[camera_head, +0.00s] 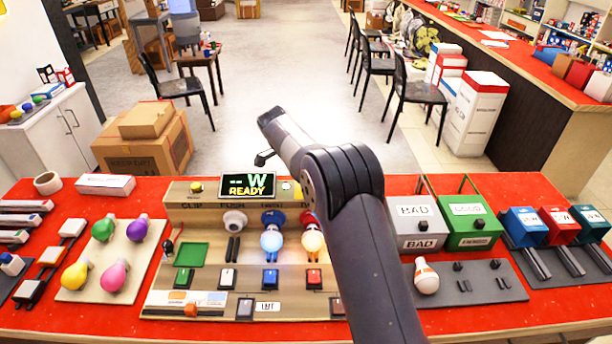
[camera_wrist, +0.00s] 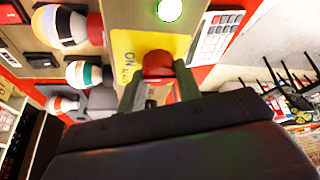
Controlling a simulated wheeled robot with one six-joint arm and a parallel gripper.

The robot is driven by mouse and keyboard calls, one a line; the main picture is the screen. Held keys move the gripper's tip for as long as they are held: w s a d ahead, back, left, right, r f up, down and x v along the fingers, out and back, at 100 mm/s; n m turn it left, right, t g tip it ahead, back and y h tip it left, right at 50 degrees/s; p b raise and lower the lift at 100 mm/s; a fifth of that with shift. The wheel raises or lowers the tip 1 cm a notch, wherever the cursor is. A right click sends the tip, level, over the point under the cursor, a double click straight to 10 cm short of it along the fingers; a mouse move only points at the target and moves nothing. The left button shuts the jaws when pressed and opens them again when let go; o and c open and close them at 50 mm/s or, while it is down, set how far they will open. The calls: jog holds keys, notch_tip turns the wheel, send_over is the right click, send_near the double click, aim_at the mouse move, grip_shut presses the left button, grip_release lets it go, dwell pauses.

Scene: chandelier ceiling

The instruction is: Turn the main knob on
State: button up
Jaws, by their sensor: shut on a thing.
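In the wrist view a red knob (camera_wrist: 158,64) sits on a yellow plate (camera_wrist: 125,45) with the word ON printed on it. My gripper (camera_wrist: 159,78) has its two fingers on either side of the knob and is shut on it. In the head view my arm hides the knob and the gripper. The test panel's display (camera_head: 247,186) reads "W READY" in the head view. A round green light (camera_wrist: 170,10) glows beside the yellow plate in the wrist view.
Coloured bulbs lie on a board (camera_head: 72,290) at the left. Grey (camera_head: 418,236) and green (camera_head: 468,234) bins stand right of my arm.

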jog(key=shift+m, duration=0.4)
jog(key=o, duration=1)
jog(key=shift+c, duration=0.2)
jog(key=v, duration=1)
jog(key=shift+a+r, duration=0.25)
jog(key=shift+r, duration=0.15)
jog(key=shift+w+f, duration=0.1)
jog(key=x, duration=1)
jog(key=shift+d+f, duration=0.25)
jog(key=shift+f, duration=0.1)
